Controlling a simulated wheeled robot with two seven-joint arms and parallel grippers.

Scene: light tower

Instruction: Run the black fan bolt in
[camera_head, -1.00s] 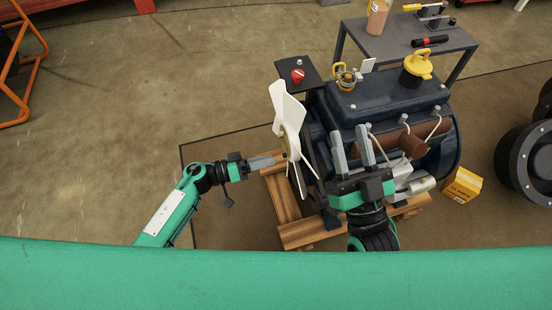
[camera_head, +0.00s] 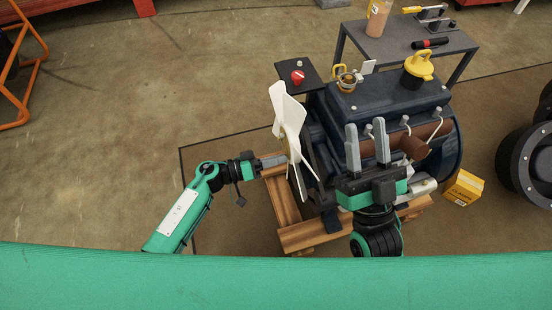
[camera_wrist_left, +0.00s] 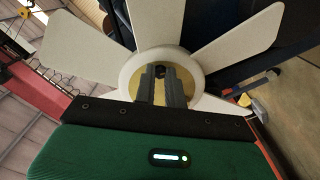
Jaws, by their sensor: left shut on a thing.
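The white fan (camera_head: 290,130) is mounted on the front of the dark blue engine (camera_head: 385,100). My left gripper (camera_head: 284,160) reaches in from the left to the fan hub. In the left wrist view, its two grey fingers (camera_wrist_left: 163,84) point at the brass-coloured hub face (camera_wrist_left: 187,80) and are shut. The black fan bolt (camera_wrist_left: 159,70) shows as a dark spot at the fingertips; most of it is hidden between the fingers. My right gripper (camera_head: 368,148) is open and empty above the near side of the engine, fingers pointing up and apart.
The engine rests on a wooden pallet frame (camera_head: 285,205). A small dark stand (camera_head: 290,68) with a red button is behind the fan. A grey cart (camera_head: 390,40) with tools stands at the back, and a yellow box (camera_head: 463,187) lies at right.

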